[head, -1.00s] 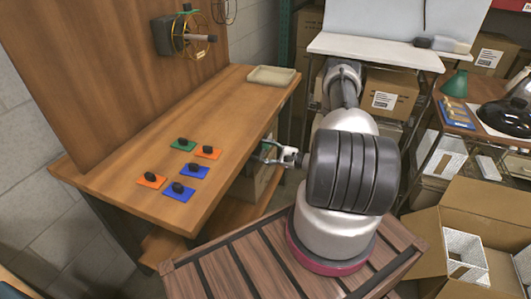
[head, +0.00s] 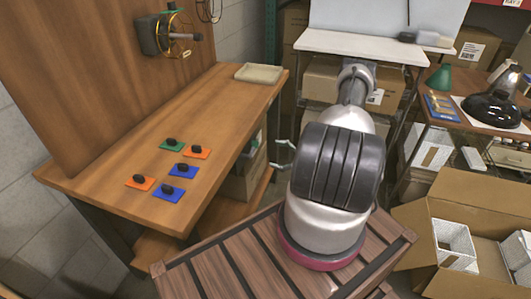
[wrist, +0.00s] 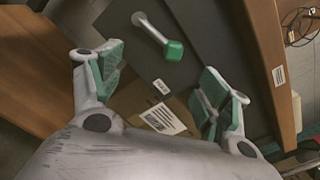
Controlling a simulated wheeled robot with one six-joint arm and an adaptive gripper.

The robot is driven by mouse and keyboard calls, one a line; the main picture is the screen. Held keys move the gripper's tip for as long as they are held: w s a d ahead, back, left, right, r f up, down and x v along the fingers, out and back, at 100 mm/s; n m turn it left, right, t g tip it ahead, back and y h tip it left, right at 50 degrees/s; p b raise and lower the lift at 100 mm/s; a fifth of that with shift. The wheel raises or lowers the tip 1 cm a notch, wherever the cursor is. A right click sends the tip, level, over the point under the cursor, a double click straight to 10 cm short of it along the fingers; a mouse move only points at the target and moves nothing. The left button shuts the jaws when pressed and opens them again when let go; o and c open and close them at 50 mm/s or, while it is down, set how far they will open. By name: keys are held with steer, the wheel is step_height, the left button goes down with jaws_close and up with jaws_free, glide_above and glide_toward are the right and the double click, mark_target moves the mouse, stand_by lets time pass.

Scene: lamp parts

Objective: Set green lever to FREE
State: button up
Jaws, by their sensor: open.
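In the wrist view a pale lever arm with a green end (wrist: 174,50) stands out against a dark grey panel, ahead of my gripper (wrist: 158,92). My gripper is open, its green-padded fingers wide apart, with nothing between them; the lever looks beyond the fingertips, not touching them. In the head view my gripper (head: 284,156) is partly hidden behind my arm, just right of the wooden bench. No FREE marking is legible. A small green part (head: 172,6) also tops the wall-mounted reel device; I cannot tell whether it is a lever.
A labelled cardboard box (wrist: 160,108) lies beyond my fingers. The bench's wooden edge (wrist: 270,65) runs close on the right in the wrist view. An open carton (head: 470,205) is at the right.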

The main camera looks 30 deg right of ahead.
mark_target(252, 150)
steer(key=shift+v, duration=0.9)
steer(key=shift+o, duration=0.2)
steer(key=w+a, duration=0.1)
steer(key=w+a+n, duration=0.1)
steer(key=shift+w+a+r, duration=0.1)
steer(key=shift+w+r, duration=0.2)
steer(key=shift+r, duration=0.05)
steer(key=x, duration=0.7)
steer(key=shift+w+a, duration=0.15)
steer(key=shift+w, duration=0.1)
steer(key=c, duration=1.5)
